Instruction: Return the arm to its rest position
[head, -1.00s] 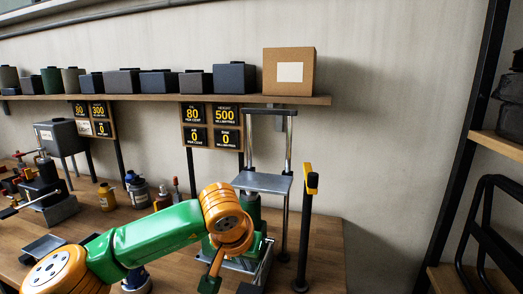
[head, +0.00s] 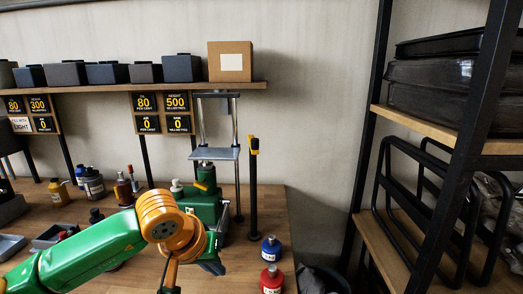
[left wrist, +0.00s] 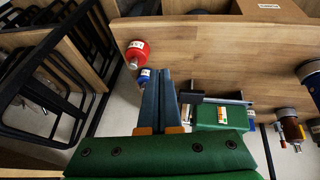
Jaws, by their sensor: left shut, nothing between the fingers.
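My left arm, green with orange joints, comes in from the left in the head view. Its orange wrist (head: 172,225) is bent downward over the wooden bench, in front of a green press-like tool (head: 205,205). I cannot make out the fingertips clearly in the head view. In the left wrist view my left gripper (left wrist: 160,75) shows a green palm and two dark blue-grey fingers, shut together with nothing between them. The bench shows beyond the fingers. My right gripper is in neither view.
A blue bottle (head: 271,249) and a red bottle (head: 271,279) stand near the bench's right edge. A black post (head: 253,185) stands behind. Several bottles and trays are at the left. A black-framed shelf (head: 430,130) stands right of the bench, past a gap.

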